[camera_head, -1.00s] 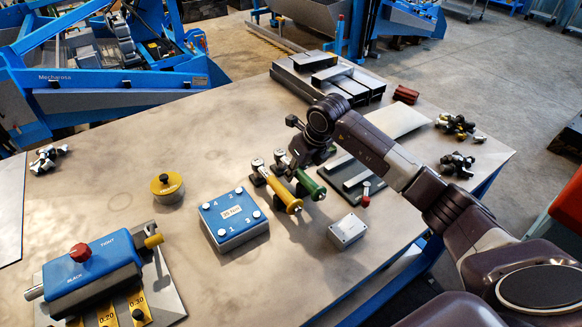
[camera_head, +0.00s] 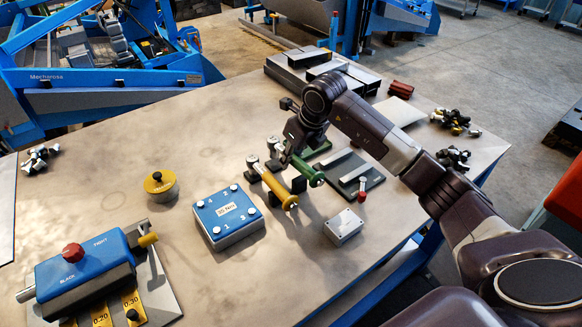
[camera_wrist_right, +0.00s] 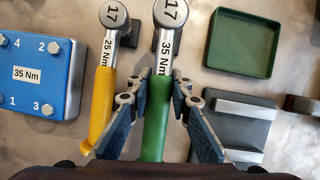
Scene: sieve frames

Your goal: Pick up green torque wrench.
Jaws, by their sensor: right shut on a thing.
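The green torque wrench (camera_head: 308,172) is at mid-table in the head view, partly hidden by my right arm. In the right wrist view its green handle (camera_wrist_right: 156,118) points toward me, with a metal head marked 17 and a 35 Nm label. My right gripper (camera_wrist_right: 158,103) is shut on this handle, one finger on each side. It also shows in the head view (camera_head: 289,160). The handle appears slightly above its black rest (camera_head: 299,184). The yellow torque wrench (camera_head: 277,188), labelled 25 Nm, lies just left, close to the left finger. My left gripper is out of view.
A blue 35 Nm box (camera_head: 228,232) stands left of the wrenches. A green tray (camera_wrist_right: 241,42) and a dark plate with metal bars (camera_head: 372,181) are to the right. A small grey box (camera_head: 343,227) is in front.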

